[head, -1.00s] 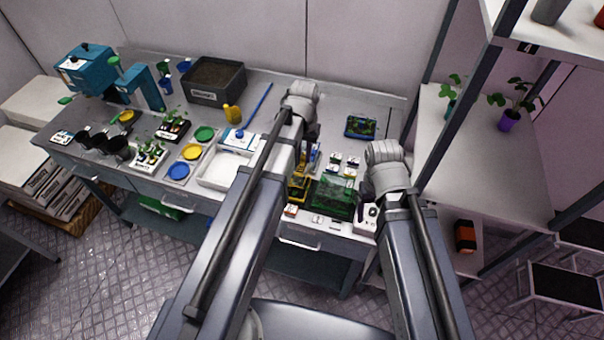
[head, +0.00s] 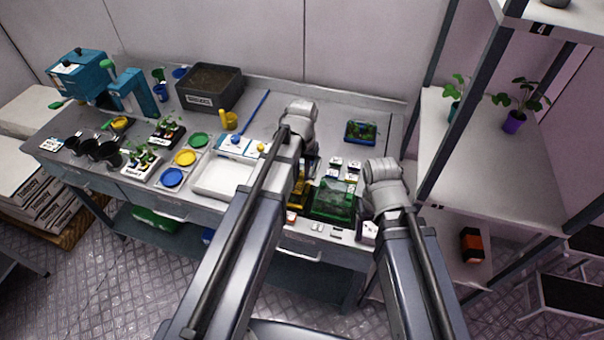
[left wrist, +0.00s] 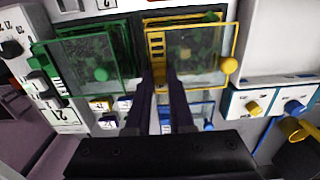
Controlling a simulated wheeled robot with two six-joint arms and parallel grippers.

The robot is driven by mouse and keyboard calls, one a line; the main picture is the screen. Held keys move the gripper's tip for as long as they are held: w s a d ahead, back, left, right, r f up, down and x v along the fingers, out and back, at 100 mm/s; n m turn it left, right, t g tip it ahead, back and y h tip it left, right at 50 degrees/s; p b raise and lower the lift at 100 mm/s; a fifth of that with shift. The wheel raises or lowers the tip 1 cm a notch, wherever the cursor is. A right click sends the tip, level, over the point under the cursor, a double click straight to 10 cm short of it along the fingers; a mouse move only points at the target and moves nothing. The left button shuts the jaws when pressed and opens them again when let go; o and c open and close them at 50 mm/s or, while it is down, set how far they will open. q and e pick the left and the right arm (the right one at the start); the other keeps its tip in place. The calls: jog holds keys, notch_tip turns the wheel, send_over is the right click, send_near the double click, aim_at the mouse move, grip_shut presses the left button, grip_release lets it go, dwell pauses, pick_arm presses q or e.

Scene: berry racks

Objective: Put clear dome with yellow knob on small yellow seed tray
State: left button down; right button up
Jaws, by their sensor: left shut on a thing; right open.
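The clear dome (left wrist: 205,72), with yellow edges and a yellow knob (left wrist: 228,66), shows in the left wrist view over dark cells of the small yellow seed tray (left wrist: 156,45). I cannot tell whether it rests on the tray or hangs above it. My left gripper (left wrist: 169,82) is shut at the dome's near left part; the exact contact is unclear. In the head view my left arm hides most of the dome, and only yellow parts of the tray (head: 299,195) show. My right gripper (head: 366,208) is open, right of the green tray, its fingers partly hidden.
A green dome with a green knob (left wrist: 100,73) covers a green tray, which in the head view (head: 333,200) lies beside the yellow one. A blue tray (head: 361,132) stands farther back. A white tray (head: 222,178) lies left of my left arm. The bench's back right is fairly clear.

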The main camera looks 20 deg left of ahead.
pick_arm(q)
jog(key=shift+f, duration=0.1)
jog(key=c, duration=1.2)
grip_release()
jog(key=shift+f, duration=0.1)
jog(key=shift+c, duration=0.2)
jog(key=o, duration=0.5)
jog(key=shift+c, duration=0.2)
notch_tip(320, 180, up, 12)
jog(key=r+p, duration=0.1)
jog(key=p, duration=1.1)
jog(key=s+d+m+y, duration=0.1)
jog(key=s+d+m, duration=0.2)
jog(key=s+d, duration=0.7)
jog(key=s, duration=0.4)
jog(key=shift+s+d+f, duration=0.2)
jog(key=shift+d+f, duration=0.05)
